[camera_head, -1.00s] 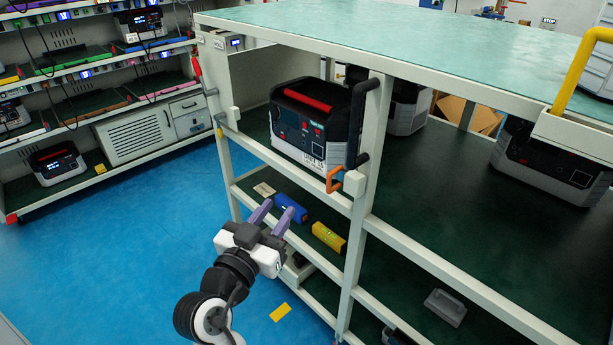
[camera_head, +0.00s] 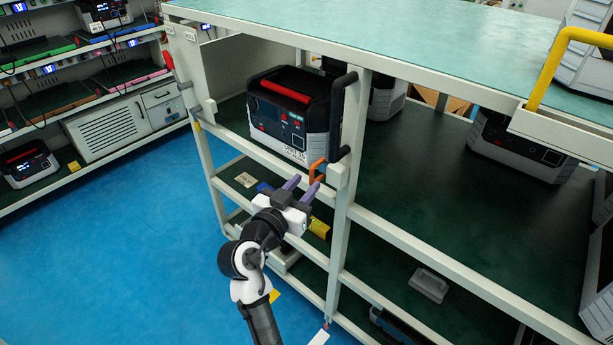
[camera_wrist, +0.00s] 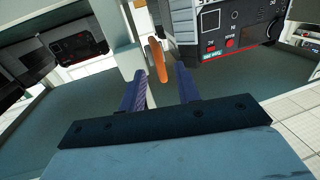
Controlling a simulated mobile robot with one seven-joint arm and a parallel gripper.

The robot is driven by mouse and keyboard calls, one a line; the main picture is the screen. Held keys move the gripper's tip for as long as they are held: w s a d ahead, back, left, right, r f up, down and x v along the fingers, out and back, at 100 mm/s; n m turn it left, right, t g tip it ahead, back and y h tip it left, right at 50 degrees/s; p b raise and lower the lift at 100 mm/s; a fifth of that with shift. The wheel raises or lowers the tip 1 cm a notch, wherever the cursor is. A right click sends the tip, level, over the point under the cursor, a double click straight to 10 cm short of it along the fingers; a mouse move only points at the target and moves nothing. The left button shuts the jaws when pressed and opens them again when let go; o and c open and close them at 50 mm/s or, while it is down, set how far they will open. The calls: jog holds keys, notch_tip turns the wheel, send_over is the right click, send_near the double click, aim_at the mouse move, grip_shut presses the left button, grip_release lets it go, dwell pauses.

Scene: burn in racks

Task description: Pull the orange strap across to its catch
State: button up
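The orange strap (camera_head: 316,172) is a small bent loop at the right post (camera_head: 345,205) of the shelf bay, in front of the black and grey power unit (camera_head: 290,108). My gripper (camera_head: 301,187) is open, its two purple fingers just below and left of the strap. In the wrist view the strap (camera_wrist: 157,62) shows ahead, in line with the gap between the fingers (camera_wrist: 160,78). I cannot tell whether they touch it. A pale block (camera_head: 209,107) on the left post may be the catch; I cannot tell for sure.
A black upright handle (camera_head: 338,115) stands beside the strap. A shelf rail (camera_head: 265,150) runs across the bay. A yellow block (camera_head: 319,228) lies on the lower shelf behind my gripper. The blue floor (camera_head: 120,250) at left is open.

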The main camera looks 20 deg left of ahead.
jog(key=shift+w+d, duration=0.15)
jog(key=shift+w, duration=0.85)
grip_shut()
